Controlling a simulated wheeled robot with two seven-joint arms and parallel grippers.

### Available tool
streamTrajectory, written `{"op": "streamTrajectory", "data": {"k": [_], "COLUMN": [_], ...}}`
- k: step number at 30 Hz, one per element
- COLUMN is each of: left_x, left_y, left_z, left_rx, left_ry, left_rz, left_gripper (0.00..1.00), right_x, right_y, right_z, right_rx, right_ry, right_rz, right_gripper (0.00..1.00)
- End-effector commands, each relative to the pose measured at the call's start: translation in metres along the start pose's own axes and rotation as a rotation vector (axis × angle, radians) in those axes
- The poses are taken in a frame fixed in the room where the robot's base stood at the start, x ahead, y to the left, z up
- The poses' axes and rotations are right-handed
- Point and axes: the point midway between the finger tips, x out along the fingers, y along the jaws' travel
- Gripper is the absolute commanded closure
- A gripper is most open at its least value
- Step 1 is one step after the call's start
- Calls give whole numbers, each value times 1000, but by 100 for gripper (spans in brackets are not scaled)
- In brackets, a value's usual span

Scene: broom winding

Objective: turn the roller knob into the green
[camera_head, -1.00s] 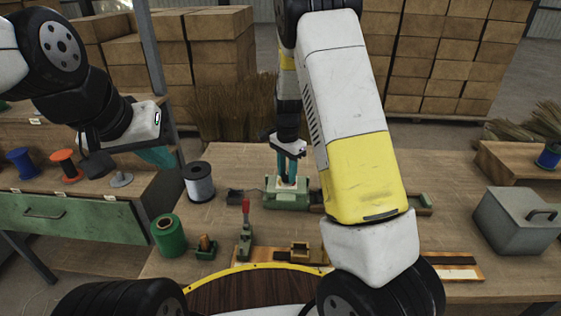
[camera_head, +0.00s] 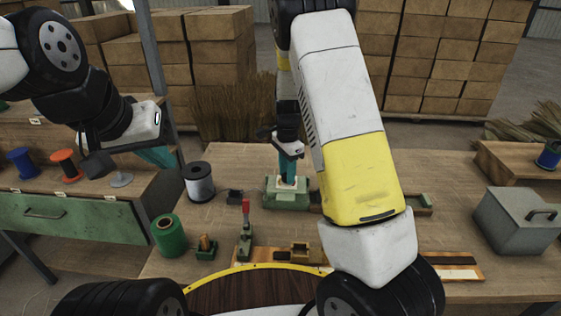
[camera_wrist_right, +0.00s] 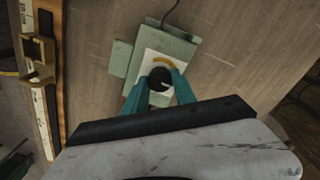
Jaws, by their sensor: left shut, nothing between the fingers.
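The roller knob (camera_wrist_right: 158,77) is a dark round knob on a white dial plate (camera_wrist_right: 150,61) with a yellow arc, on a green box (camera_wrist_right: 178,45). A pale mark shows on the knob; no green zone is visible, and part of the dial is hidden by fingers and knob. My right gripper (camera_wrist_right: 159,82) points down with its teal fingers on both sides of the knob, closed on it. In the head view the green box (camera_head: 287,201) stands mid-table under this gripper. My left gripper (camera_head: 158,156) is shut and empty at the left, away from the box.
A grey-white spool (camera_head: 199,183), a green spool (camera_head: 168,236) and a red-handled clamp (camera_head: 245,232) stand left of the box. A grey lidded case (camera_head: 518,220) is at the right. A cable (camera_wrist_right: 172,15) leaves the box.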

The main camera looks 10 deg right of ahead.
Motion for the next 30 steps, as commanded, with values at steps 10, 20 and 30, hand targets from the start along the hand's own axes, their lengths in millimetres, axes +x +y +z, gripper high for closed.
{"op": "streamTrajectory", "data": {"k": [10, 20, 30], "left_x": [0, 0, 0], "left_y": [0, 0, 0], "left_z": [0, 0, 0], "left_rx": [0, 0, 0], "left_ry": [0, 0, 0], "left_rz": [0, 0, 0], "left_gripper": [100, 100, 100], "right_x": [0, -32, -76], "right_y": [0, -2, -1], "right_z": [0, 0, 0], "right_rx": [-1, -1, -1], "right_ry": [0, 0, 0], "right_rz": [-1, -7, -2], "right_gripper": [46, 46, 46]}}
